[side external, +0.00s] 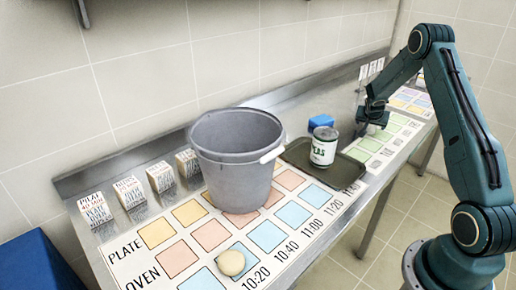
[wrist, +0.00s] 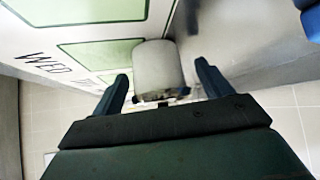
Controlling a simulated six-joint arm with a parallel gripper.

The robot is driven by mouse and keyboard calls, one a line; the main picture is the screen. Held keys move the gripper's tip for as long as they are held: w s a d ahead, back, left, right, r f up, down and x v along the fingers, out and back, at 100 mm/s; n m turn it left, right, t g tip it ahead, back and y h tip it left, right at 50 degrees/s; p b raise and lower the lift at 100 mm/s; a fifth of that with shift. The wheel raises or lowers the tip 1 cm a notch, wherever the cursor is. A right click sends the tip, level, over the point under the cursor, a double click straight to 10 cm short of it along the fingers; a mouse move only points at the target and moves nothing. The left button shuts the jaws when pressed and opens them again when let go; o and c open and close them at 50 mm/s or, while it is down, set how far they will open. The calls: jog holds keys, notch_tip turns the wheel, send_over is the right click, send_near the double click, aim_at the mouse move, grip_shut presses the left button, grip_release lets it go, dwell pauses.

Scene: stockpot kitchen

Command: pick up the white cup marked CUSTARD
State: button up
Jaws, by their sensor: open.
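A whitish, rounded cup-like thing (wrist: 158,66) stands between my fingers in the wrist view. No CUSTARD marking is readable on it, so I cannot confirm which cup it is. My gripper (wrist: 163,80) is open, with one finger on each side of it and a visible gap on both sides. In the side view my gripper (side external: 372,122) is low over the far right part of the counter, beyond the tray. There the cup cannot be made out behind my gripper.
A large grey pot (side external: 237,165) stands mid-counter. Several small label blocks (side external: 160,178) line the wall. A round pale bun (side external: 231,262) lies in front.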

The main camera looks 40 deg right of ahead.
jog(key=shift+c, duration=0.2)
grip_shut()
jog(key=shift+r, duration=0.1)
notch_tip(320, 180, up, 20)
dwell(0.9)
dwell(0.5)
